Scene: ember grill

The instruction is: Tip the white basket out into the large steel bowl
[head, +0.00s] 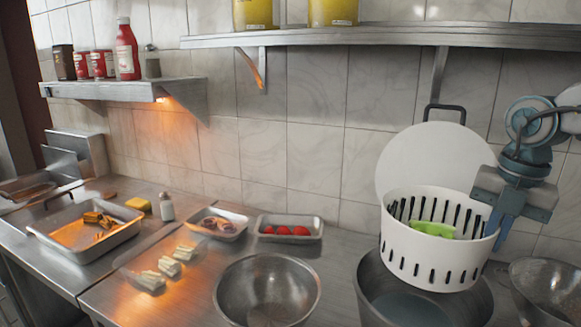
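The white basket (437,262) is a slotted round tub with something bright green (433,229) inside. It hangs over a deep steel pot (372,290), whose bottom shows bluish in front of it. My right gripper (503,228) comes in from the right and its fingers are at the basket's right rim, apparently closed on it. The basket looks close to upright. A large steel bowl (232,297), empty as far as I see, stands on the counter left of the pot. My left gripper is not in view.
Another steel bowl (548,285) is at the right edge. A round white board (405,155) leans on the wall behind the basket. Trays with red items (290,232) and sliced food (217,224) sit behind the large bowl. A steel shelf (380,38) runs overhead.

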